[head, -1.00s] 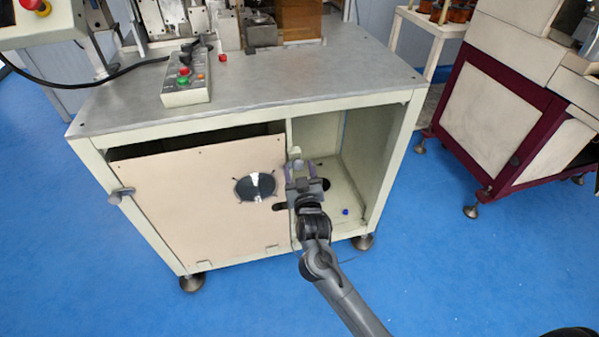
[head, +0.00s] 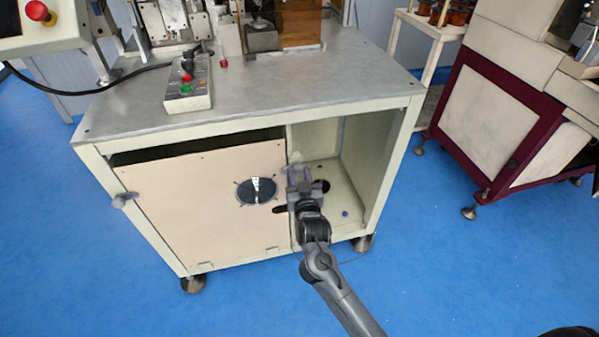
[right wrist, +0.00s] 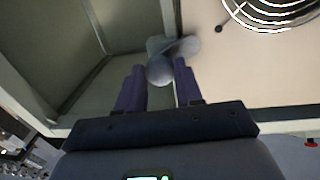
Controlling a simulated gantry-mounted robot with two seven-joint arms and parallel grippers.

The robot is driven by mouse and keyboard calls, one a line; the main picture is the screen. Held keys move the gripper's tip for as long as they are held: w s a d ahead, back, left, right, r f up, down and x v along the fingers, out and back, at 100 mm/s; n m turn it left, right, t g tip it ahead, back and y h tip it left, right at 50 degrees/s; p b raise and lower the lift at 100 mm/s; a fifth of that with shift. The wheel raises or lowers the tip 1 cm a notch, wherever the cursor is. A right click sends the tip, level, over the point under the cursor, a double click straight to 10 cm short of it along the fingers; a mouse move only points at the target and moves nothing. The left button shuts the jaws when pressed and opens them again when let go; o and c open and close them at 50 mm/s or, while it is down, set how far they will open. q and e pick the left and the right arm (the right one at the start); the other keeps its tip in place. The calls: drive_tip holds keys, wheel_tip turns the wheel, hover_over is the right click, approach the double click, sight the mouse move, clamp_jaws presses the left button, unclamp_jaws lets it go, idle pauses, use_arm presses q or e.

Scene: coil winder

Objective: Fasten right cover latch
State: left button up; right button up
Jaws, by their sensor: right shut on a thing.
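The beige cover panel (head: 190,215) stands upright over the left part of the cabinet front and also shows in the right wrist view (right wrist: 262,70). The right cover latch (head: 294,157) is a small grey piece at the panel's right edge, mostly hidden by my gripper in the head view. In the right wrist view, the latch's rounded knob (right wrist: 160,70) lies between the fingers, and its lever reaches right over the panel edge. My right gripper (head: 300,171) is shut on the latch. The left cover latch (head: 123,199) sits at the panel's left edge. My left gripper is not in view.
The cabinet's right bay (head: 330,185) is open, with a small blue item (head: 345,213) on its floor. A round vent (head: 257,191) is in the panel. The tabletop (head: 290,90) overhangs above. Blue floor (head: 460,280) lies clear in front.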

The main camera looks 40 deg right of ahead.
drive_tip(key=shift+r+m+p, duration=0.3)
drive_tip(key=shift+m+p, duration=0.8)
drive_tip(key=shift+p, duration=0.05)
drive_tip(key=shift+f+m+p, duration=0.15)
drive_tip(key=shift+m+p, duration=1)
drive_tip(key=shift+m, duration=0.25)
drive_tip(key=o, duration=1)
drive_tip(key=shift+o, duration=0.2)
